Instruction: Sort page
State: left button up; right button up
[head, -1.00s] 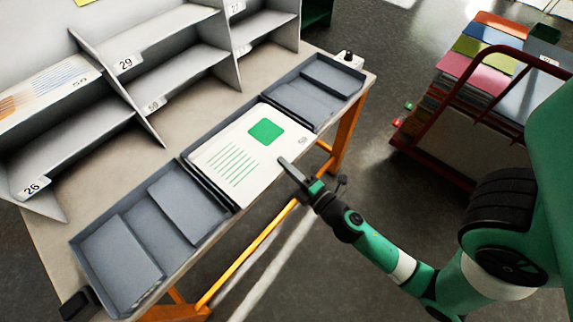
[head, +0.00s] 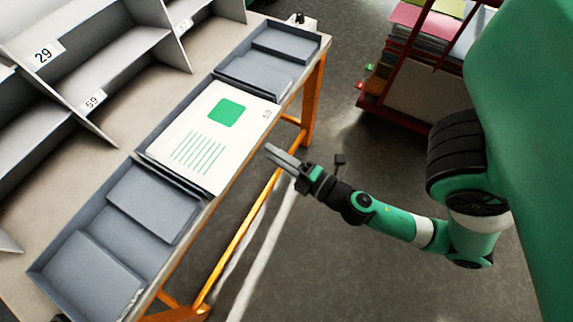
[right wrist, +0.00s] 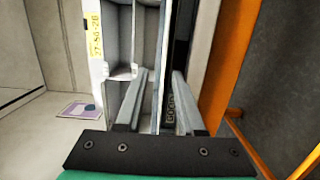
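A white page (head: 212,136) with a green square, green lines and a small number, perhaps 59, lies face up in the middle tray on the table. It seems to lie on a stack whose lower sheets are mostly hidden. My right gripper (head: 283,157) is just off the table's front edge, to the right of the page and apart from it. In the right wrist view its two fingers (right wrist: 160,85) stand apart with nothing between them. A grey shelf unit (head: 122,52) with slots labelled 29 and 59 stands behind the trays. My left gripper is not in view.
Grey trays (head: 103,220) flank the page on the table (head: 75,172). An orange table frame (head: 312,98) runs below the front edge. A red cart (head: 395,104) with coloured stacks stands at the back right. The floor between is clear.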

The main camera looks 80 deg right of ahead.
pick_arm(q)
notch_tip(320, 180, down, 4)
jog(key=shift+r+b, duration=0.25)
jog(key=shift+b, duration=0.6)
pick_arm(e)
jog(key=v, duration=0.4)
jog(key=shift+s, duration=0.25)
jog(key=shift+a, duration=0.1)
